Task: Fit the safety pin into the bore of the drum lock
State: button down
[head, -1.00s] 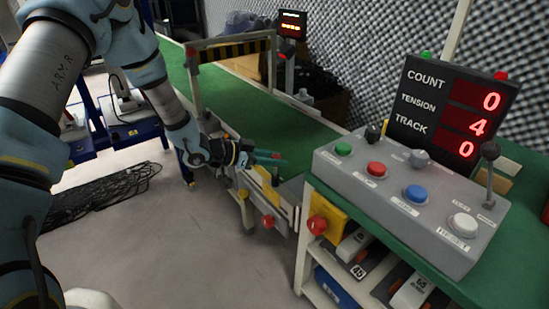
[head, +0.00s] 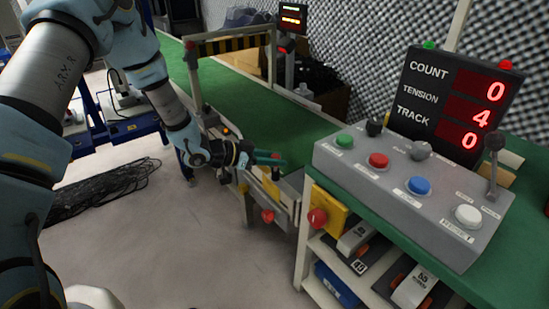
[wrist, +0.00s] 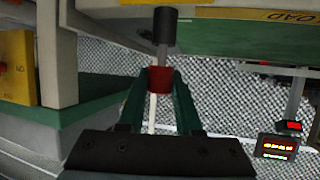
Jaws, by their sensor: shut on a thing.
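My gripper (wrist: 161,84) has green fingers and is shut on the red part of the safety pin (wrist: 160,80). A grey shank runs from the red part up to a dark cylinder (wrist: 165,25) in the wrist view. I cannot tell whether that cylinder is the drum lock or part of the pin, nor make out a bore. In the head view my gripper (head: 282,159) is beside the near side of the green conveyor, above a yellow plate (head: 271,188). The pin is too small there to read clearly.
A control box (head: 410,200) with coloured buttons and a display (head: 455,100) stand on the green bench at right. A red stop button (head: 317,217) sticks out at the bench's corner. A striped barrier (head: 235,45) spans the conveyor (head: 245,95). Cables (head: 105,185) lie on the open floor at left.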

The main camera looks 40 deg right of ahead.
jog(key=shift+f, duration=0.45)
jog(key=c, duration=0.5)
grip_release()
jog(key=p+v, duration=0.1)
jog(key=v, duration=0.9)
jog(key=shift+w+a+r, duration=0.1)
jog(key=shift+a+r, duration=0.15)
jog(key=shift+a, duration=0.05)
